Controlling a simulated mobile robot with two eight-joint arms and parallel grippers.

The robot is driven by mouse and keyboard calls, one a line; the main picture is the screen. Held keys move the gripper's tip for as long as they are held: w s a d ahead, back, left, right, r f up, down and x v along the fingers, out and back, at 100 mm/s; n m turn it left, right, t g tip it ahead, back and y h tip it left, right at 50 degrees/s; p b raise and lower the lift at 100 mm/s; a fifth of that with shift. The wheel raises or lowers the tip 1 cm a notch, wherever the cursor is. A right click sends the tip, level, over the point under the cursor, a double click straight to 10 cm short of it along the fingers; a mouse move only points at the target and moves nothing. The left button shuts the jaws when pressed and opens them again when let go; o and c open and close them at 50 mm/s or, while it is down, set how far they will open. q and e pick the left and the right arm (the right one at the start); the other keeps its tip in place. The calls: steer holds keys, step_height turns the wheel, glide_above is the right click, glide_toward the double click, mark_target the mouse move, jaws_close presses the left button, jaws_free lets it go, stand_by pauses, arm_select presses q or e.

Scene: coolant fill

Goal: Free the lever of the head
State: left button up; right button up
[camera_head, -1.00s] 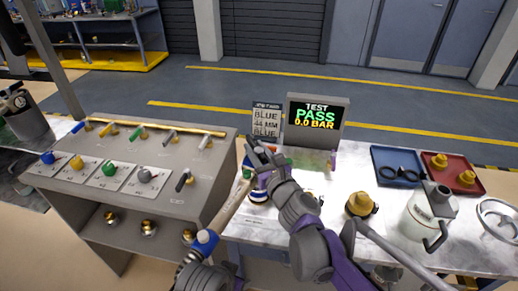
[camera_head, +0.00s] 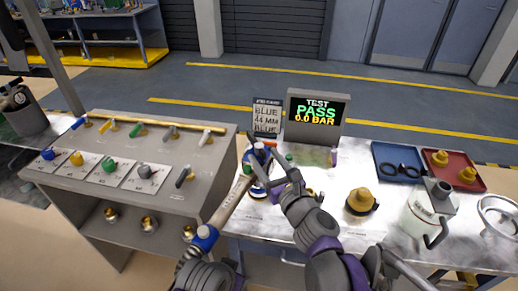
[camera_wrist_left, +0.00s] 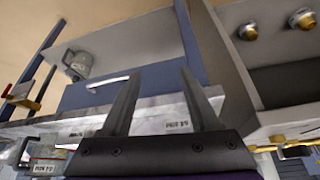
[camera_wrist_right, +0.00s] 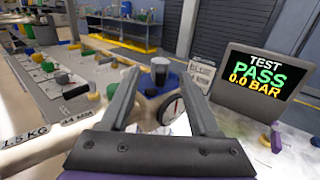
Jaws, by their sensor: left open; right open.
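A blue head with a round gauge (camera_wrist_right: 172,108) stands on the table beside the rack in the right wrist view. A grey post with a dark top (camera_wrist_right: 160,68) rises from it; I cannot tell whether this is the lever. In the head view the blue head (camera_head: 257,165) is partly hidden by my right gripper (camera_head: 275,150). In its wrist view the right gripper (camera_wrist_right: 160,75) is open, its fingers either side of the post in the picture; contact cannot be told. My left gripper (camera_wrist_left: 160,72) is open and empty low before the rack.
The valve rack (camera_head: 135,190) stands left. The screen (camera_head: 317,118) reads PASS, 0.0 BAR. A yellow-brown fitting (camera_head: 360,200), a white jug (camera_head: 430,212) and two trays (camera_head: 399,166) stand right.

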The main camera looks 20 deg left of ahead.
steer(key=v, duration=0.4)
steer(key=shift+s+d, duration=0.3)
